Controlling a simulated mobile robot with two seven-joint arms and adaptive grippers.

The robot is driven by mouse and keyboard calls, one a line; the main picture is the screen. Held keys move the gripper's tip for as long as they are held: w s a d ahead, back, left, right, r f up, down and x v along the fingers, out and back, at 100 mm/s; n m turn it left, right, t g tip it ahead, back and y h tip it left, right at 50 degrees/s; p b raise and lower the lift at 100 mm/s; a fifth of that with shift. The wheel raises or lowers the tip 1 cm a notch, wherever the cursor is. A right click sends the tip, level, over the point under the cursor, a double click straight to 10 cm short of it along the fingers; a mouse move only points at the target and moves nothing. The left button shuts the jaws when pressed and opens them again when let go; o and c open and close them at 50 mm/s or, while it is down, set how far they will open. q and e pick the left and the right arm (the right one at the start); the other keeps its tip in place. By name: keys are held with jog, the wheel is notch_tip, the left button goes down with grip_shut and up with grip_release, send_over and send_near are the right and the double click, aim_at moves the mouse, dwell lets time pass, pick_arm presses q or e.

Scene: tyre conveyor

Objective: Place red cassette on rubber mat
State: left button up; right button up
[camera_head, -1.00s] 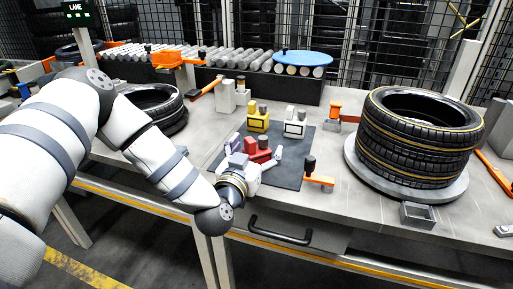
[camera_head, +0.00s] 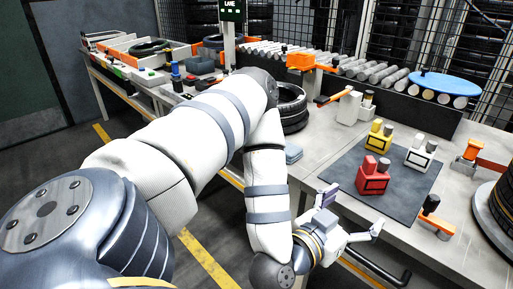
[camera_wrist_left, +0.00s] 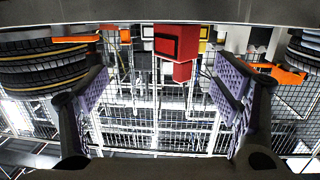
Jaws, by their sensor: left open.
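The red cassette (camera_head: 372,180) stands upright on the dark rubber mat (camera_head: 408,195), toward the mat's near left side. A yellow cassette (camera_head: 377,137) and a white cassette (camera_head: 420,156) stand behind it on the same mat. My left gripper (camera_head: 352,211) is open and empty, in front of the red cassette near the table's front edge, apart from it. In the left wrist view, the red cassette (camera_wrist_left: 178,42) shows at the top, beyond the spread purple-padded fingers (camera_wrist_left: 165,88). My right gripper is not in view.
Orange clamps (camera_head: 434,218) stand right of the mat, near a tyre stack (camera_head: 497,215) at the right edge. A roller conveyor (camera_head: 375,72) with a blue disc (camera_head: 445,86) runs behind. A drawer handle (camera_head: 385,270) sits below the table edge.

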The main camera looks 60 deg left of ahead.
pick_arm(q)
jog(key=s+d+f+m+g+h, duration=0.1)
jog(key=s+d+f+g+h, duration=0.15)
jog(key=f, duration=0.25)
jog(key=s+d+f+m+g+h, duration=0.1)
jog(key=s+d+f+g, duration=0.15)
jog(key=s+f, duration=0.2)
jog(key=s+d+f+g+h, duration=0.1)
jog(key=s+d+f+g, duration=0.15)
jog(key=f, duration=0.35)
jog(key=s+a+f+g, duration=0.1)
jog(key=s+g, duration=0.3)
jog(key=s, duration=0.4)
jog(key=s+a+f+g+y, duration=0.1)
jog(key=s+f+g, duration=0.2)
jog(key=s, duration=0.5)
jog(key=s+a+f+g+y, duration=0.1)
jog(key=s+f+g, duration=0.2)
jog(key=s, duration=0.5)
jog(key=shift+s+a+f+n+g, duration=0.15)
jog(key=shift+s+a+n+g, duration=0.2)
jog(key=shift+g, duration=0.5)
